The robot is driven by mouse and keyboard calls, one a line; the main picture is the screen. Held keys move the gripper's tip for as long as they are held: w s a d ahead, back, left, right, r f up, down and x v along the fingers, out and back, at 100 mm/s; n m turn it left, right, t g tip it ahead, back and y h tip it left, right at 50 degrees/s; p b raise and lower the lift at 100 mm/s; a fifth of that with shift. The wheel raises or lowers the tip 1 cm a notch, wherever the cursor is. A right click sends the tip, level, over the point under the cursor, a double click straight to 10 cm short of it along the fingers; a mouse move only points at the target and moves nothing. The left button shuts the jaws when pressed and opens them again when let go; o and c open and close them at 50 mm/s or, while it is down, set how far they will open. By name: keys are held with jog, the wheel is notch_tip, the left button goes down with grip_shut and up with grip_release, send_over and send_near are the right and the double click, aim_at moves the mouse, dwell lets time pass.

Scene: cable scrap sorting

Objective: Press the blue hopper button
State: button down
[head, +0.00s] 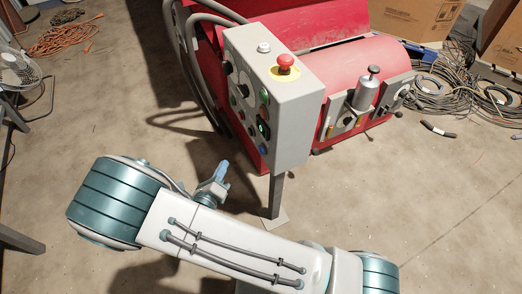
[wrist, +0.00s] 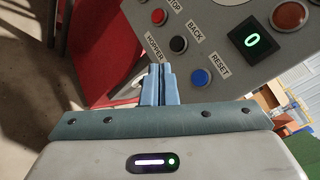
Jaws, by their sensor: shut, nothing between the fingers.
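My gripper (wrist: 160,82) is shut and empty, its blue-grey fingertips pointing at the lower edge of the grey control panel (wrist: 228,20). In the wrist view a blue button (wrist: 200,77) sits just right of the fingertips, under a label that reads RESET. Another label (wrist: 153,46), too unclear to read surely, lies just above the fingertips; what is under it is hidden by them. In the head view my gripper (head: 221,172) is left of and below the panel (head: 299,112), apart from it. A blue button (head: 262,149) shows low on the panel face.
A black button (wrist: 178,44), a red button (wrist: 158,17) and a lit display (wrist: 257,41) are close by. The panel stands on a post (head: 276,192) before a red machine (head: 345,75). Cables (head: 430,90) lie at right. Floor left of the panel is mostly clear.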

aim_at(262, 149)
dwell(0.3)
jog(key=w+d+b, duration=0.1)
jog(key=w+d, duration=0.3)
jog(key=d, duration=0.3)
jog(key=shift+w+d+b, duration=0.25)
jog(key=shift+w+b, duration=0.05)
jog(key=shift+b, duration=0.1)
jog(key=shift+d+r, duration=0.1)
dwell(1.7)
jog(key=shift+w+d, duration=0.2)
jog(key=shift+d, duration=0.1)
jog(key=shift+w+d+p, duration=0.25)
jog(key=shift+d+p, duration=0.15)
dwell(0.8)
jog(key=shift+a, duration=0.1)
jog(key=shift+s+a+p, duration=0.4)
jog(key=shift+s+a, duration=0.05)
jog(key=shift+a, duration=0.2)
jog(key=shift+a, duration=0.1)
